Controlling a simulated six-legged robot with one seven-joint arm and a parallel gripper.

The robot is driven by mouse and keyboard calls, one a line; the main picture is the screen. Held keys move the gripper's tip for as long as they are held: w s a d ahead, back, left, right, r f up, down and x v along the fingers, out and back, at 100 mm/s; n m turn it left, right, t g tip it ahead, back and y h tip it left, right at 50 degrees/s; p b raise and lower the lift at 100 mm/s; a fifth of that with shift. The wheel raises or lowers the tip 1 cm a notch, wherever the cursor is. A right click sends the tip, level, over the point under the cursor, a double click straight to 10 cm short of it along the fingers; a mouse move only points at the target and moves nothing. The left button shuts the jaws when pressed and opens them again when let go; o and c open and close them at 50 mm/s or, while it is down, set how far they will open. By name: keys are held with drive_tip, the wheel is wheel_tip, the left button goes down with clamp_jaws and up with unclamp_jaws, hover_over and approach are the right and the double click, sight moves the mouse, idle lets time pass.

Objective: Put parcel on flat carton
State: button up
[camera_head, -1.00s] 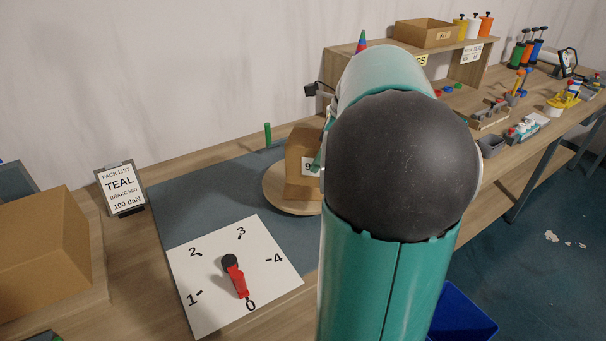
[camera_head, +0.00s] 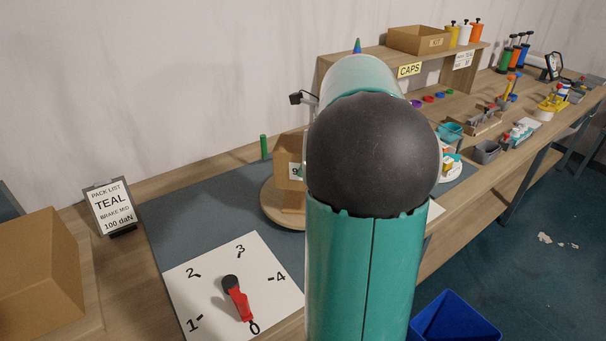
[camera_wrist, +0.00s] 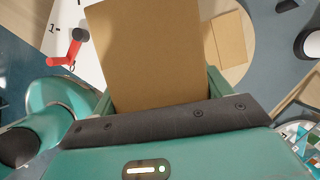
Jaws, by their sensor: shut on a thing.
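My gripper (camera_wrist: 160,92) is shut on a brown cardboard parcel (camera_wrist: 148,45) in the wrist view, with a teal finger on each side of it. Beyond the parcel, a smaller tan carton (camera_wrist: 230,40) shows on a round wooden disc (camera_wrist: 208,9); it looks flat, but its height is hard to judge. In the head view a brown box face with a label reading 9 (camera_head: 290,165) shows above the round disc (camera_head: 275,212), partly behind my arm. It seems to be the held parcel. My gripper is hidden behind my arm there.
A large brown box (camera_head: 40,270) stands at the left by a pack list sign (camera_head: 113,207). A white dial board (camera_head: 205,270) with a red lever (camera_head: 238,298) lies in front. A green post (camera_head: 264,147) stands behind the disc. A blue bin (camera_head: 455,318) is at lower right.

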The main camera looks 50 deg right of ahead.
drive_tip(key=shift+w+d+f, duration=1.2)
drive_tip(key=shift+w+f, duration=0.2)
drive_tip(key=shift+f, duration=0.5)
drive_tip(key=shift+w+d+f, duration=1.15)
drive_tip(key=shift+w+f, duration=0.2)
drive_tip(key=shift+f, duration=0.6)
drive_tip(key=shift+w+d+f, duration=1.2)
drive_tip(key=shift+w+f, duration=0.2)
drive_tip(key=shift+f, duration=0.5)
drive_tip(key=shift+f, duration=0.1)
drive_tip(key=o, duration=1.5)
drive_tip(key=shift+c, duration=0.2)
